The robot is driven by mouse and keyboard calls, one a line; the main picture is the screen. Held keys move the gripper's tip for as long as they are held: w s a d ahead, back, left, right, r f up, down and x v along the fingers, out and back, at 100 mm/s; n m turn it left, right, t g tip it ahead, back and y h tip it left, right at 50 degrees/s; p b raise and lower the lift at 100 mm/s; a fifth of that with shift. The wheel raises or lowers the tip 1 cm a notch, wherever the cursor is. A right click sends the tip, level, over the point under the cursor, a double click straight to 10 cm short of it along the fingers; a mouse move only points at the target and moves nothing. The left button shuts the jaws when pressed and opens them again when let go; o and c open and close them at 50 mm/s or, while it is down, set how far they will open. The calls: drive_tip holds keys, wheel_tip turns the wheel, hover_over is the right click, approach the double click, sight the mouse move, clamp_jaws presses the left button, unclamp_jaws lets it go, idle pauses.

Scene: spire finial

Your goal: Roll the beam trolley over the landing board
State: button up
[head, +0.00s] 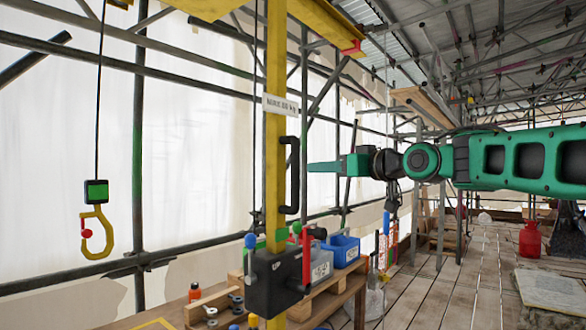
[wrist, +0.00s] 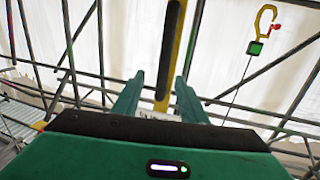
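A yellow upright post (head: 275,120) with a weight label and a black bar handle (head: 290,175) stands in the middle of the head view. A yellow overhead beam (head: 325,20) with a red end runs along the top. The beam trolley cannot be made out clearly; the top is cut off. A hoist hook (head: 97,232) hangs empty on a cable at left, under a black-and-green block (head: 96,192). My gripper (head: 312,167) points left at the handle, just right of it. In the wrist view my gripper (wrist: 157,88) has its fingers apart, with the post between them in the picture.
A black control box (head: 275,280) with coloured levers sits low on the post. A wooden bench (head: 340,290) carries blue and grey bins and small parts. Scaffold tubes surround everything.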

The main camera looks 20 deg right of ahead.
sight(299, 162)
drive_tip(key=x, duration=0.3)
drive_tip(key=r+x, duration=0.1)
drive_tip(key=x, duration=0.3)
drive_tip(key=r+x, duration=0.1)
drive_tip(key=x, duration=0.3)
drive_tip(key=shift+s+a, duration=0.15)
drive_tip(key=shift+a, duration=0.2)
drive_tip(key=shift+f, duration=0.1)
